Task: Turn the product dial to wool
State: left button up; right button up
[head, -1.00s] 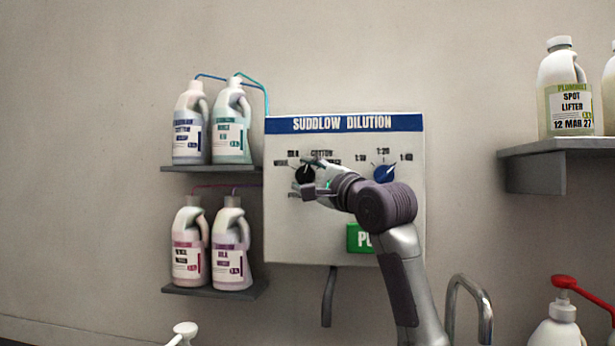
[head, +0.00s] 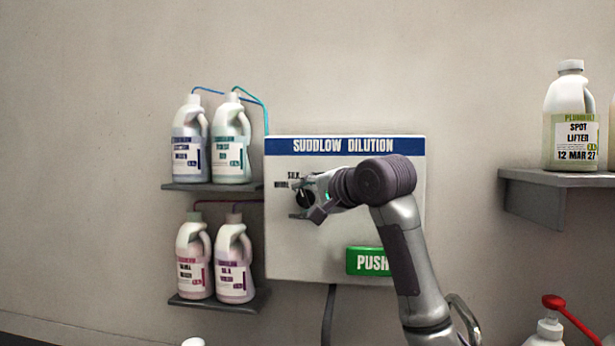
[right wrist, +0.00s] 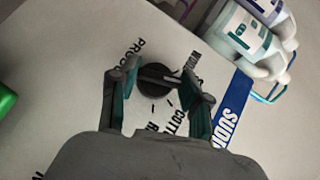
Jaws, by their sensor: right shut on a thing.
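The black product dial (head: 304,197) is on the left part of the white dilution panel (head: 300,255). My right gripper (head: 300,197) is at the dial, with its fingers on either side of it and shut on it. In the right wrist view the dial (right wrist: 157,80) sits between the fingertips of the right gripper (right wrist: 162,86), with a pale line across its face. A partly covered wool label (right wrist: 192,63) is close to the dial there. I cannot tell exactly which label the dial points to. My left gripper is not in view.
Several jugs stand on two shelves left of the panel, including a blue-labelled one (head: 187,145). A spot lifter jug (head: 572,120) stands on a right shelf (head: 555,190). My arm hides the panel's right side.

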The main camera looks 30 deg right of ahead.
jog(key=n+g+h+p, duration=0.1)
jog(key=g+p, duration=0.1)
jog(key=p, duration=0.2)
jog(key=n+g+h+p, duration=0.1)
jog(key=n+p, duration=0.1)
jog(key=p, duration=0.2)
jog(key=shift+w+a+r+g, duration=0.15)
jog(key=shift+r+g, duration=0.25)
jog(key=shift+f+n+g+h+p, duration=0.2)
jog(key=shift+n+g+h+p, duration=0.35)
jog(key=shift+p, duration=0.7)
jog(key=shift+h, duration=0.25)
jog(key=o, duration=1.2)
jog(key=shift+c, duration=0.2)
jog(key=v, duration=1.2)
jog(key=shift+a, duration=0.1)
